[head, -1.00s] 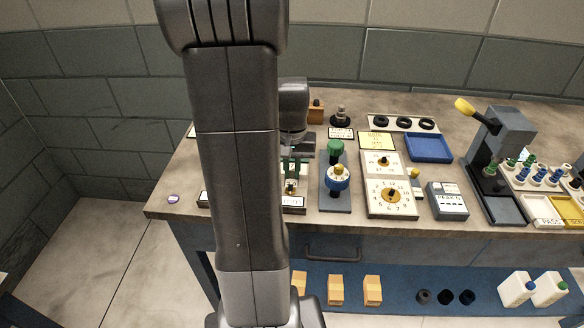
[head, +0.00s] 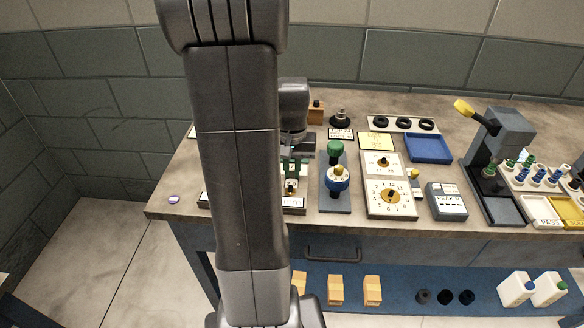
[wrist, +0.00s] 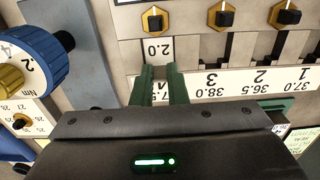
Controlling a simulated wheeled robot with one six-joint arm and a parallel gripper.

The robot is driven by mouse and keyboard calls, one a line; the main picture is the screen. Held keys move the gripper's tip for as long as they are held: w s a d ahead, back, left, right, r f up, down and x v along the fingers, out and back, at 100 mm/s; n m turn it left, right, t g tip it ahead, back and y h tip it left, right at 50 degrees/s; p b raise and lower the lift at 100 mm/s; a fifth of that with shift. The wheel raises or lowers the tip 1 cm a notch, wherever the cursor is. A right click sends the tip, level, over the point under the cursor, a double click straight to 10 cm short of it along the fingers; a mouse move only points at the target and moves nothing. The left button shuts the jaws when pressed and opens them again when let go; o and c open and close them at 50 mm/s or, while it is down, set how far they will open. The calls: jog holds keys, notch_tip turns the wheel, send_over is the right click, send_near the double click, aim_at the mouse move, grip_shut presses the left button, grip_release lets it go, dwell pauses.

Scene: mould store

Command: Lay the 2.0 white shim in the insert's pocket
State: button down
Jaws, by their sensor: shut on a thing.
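My gripper (wrist: 159,82) has green fingers and is closed in the wrist view. A white piece marked 2.0 (wrist: 159,50), which looks like the shim, shows right at the fingertips, about as wide as the fingers together. I cannot tell whether it touches the surface below. The insert and its pocket cannot be clearly made out. The fingers hang over a grey board (wrist: 195,50) with dark slots and numbered white labels. In the head view the green fingers (head: 294,168) are small, partly behind my arm, and the shim cannot be made out.
In the wrist view, yellow hexagons with black knobs (wrist: 222,16) line the board's top edge, and a blue dial (wrist: 35,62) stands at left. In the head view a blue-and-green dial tool (head: 337,178), a dial board (head: 390,205) and a blue tray (head: 429,148) stand to the right.

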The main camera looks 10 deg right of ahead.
jog(key=shift+f, duration=0.3)
jog(key=shift+r+p, duration=0.3)
jog(key=shift+p, duration=0.05)
dwell(2.0)
jog(key=c, duration=0.9)
grip_release()
jog(key=shift+c, duration=0.2)
notch_tip(320, 180, up, 8)
jog(key=p, duration=0.6)
jog(key=shift+f, duration=0.2)
jog(key=shift+f, duration=0.1)
